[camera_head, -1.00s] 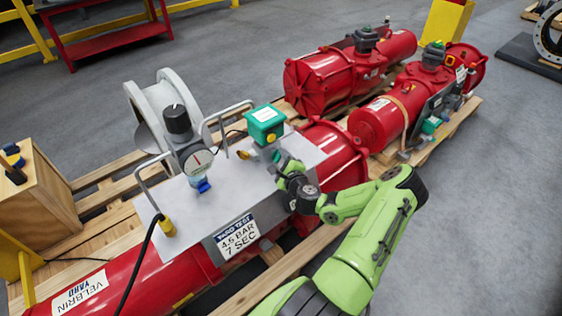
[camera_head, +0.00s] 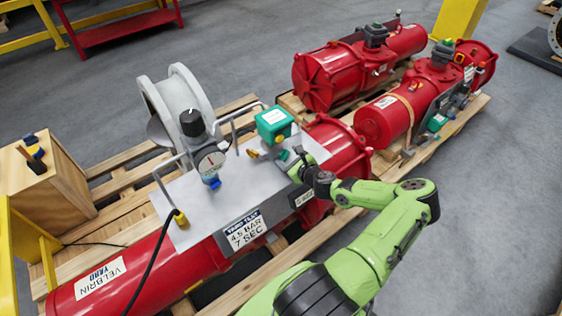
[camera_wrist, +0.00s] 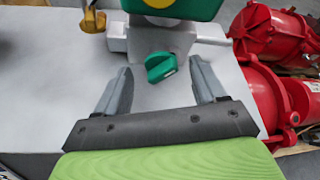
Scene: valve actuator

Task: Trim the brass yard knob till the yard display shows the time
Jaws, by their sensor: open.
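My gripper (camera_wrist: 163,88) is open, its two grey fingers on either side of a green knob (camera_wrist: 161,66) in the wrist view, with a gap on each side. Above it is a green box (camera_head: 273,122) with a white face, perhaps the yard display; its reading is too small to read. A yellow round part (camera_wrist: 160,21) sits at the box's lower edge. A brass-coloured piece (camera_wrist: 94,20) is left of the fingers; I cannot tell which of these is the brass yard knob. In the head view my gripper (camera_head: 291,159) is over the grey plate, right beside the box.
A sign (camera_head: 243,233) reads 4.5 BAR, 7 SEC. A black cable crosses the red cylinder (camera_head: 118,272). More red actuators (camera_head: 325,80) stand behind; open floor lies right.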

